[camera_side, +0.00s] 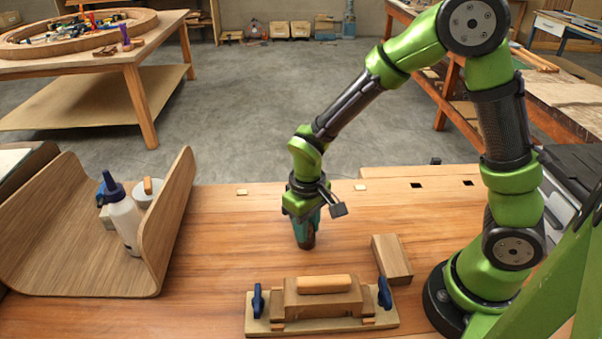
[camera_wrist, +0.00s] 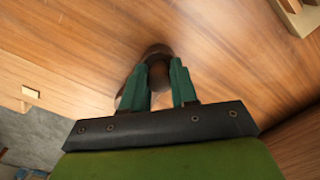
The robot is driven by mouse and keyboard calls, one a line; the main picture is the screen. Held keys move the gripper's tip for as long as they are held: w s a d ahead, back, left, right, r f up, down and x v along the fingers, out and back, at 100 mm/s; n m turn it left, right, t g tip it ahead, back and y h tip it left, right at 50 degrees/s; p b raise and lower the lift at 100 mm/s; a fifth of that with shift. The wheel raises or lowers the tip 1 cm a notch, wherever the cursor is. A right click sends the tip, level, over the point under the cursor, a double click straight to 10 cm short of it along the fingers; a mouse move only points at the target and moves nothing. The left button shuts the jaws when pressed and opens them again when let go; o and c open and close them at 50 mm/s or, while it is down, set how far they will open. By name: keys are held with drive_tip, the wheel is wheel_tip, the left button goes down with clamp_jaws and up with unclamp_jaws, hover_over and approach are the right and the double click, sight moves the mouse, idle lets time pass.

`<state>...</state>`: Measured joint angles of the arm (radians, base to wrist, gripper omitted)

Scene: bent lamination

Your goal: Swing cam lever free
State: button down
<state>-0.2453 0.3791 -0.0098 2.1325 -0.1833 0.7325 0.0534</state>
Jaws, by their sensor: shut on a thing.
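Two blue cam levers stand at the ends of a wooden clamping form at the front of the bench, the left lever (camera_side: 257,300) and the right lever (camera_side: 384,293). The form's pale baseboard (camera_side: 345,324) carries a wooden block (camera_side: 290,303) with a lighter rounded handle (camera_side: 324,284) on top. My gripper (camera_side: 306,240) is behind the form, low over the bench and apart from both levers. Its teal fingers are shut on a brown rounded thing (camera_wrist: 158,76), which shows between them in the wrist view. I cannot tell what this thing is.
A separate wooden block (camera_side: 392,259) lies just behind the right lever. At the left, a curved wooden piece (camera_side: 176,215) holds a white glue bottle (camera_side: 126,222) and a white container (camera_side: 148,191). The bench between this piece and my gripper is clear.

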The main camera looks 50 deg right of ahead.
drive_tip(key=shift+s+d+n, duration=0.55)
drive_tip(key=shift+d+n, duration=0.15)
drive_tip(key=shift+n, duration=0.6)
drive_tip(key=n, duration=0.1)
drive_tip(key=d+n, duration=0.1)
drive_tip(key=shift+s+d+n, duration=0.3)
drive_tip(key=shift+s, duration=0.1)
drive_tip(key=d+n, duration=0.2)
drive_tip(key=shift+s+n, duration=0.2)
drive_tip(key=shift+n, duration=0.1)
drive_tip(key=d+n, duration=0.1)
drive_tip(key=n, duration=0.1)
drive_tip(key=shift+d+n, duration=0.35)
drive_tip(key=shift+n, duration=0.05)
drive_tip(key=d+n, duration=0.1)
drive_tip(key=n, duration=0.1)
drive_tip(key=w+d+n, duration=0.1)
drive_tip(key=n, duration=0.1)
drive_tip(key=shift+d, duration=0.4)
drive_tip(key=shift+w+d+n, duration=0.35)
drive_tip(key=shift+d+n, duration=0.05)
drive_tip(key=shift+n, duration=0.5)
drive_tip(key=shift+w+d+n, duration=0.3)
drive_tip(key=shift+d+n, duration=0.1)
drive_tip(key=shift+n, duration=0.5)
drive_tip(key=shift+w, duration=0.1)
drive_tip(key=c, duration=0.9)
unclamp_jaws()
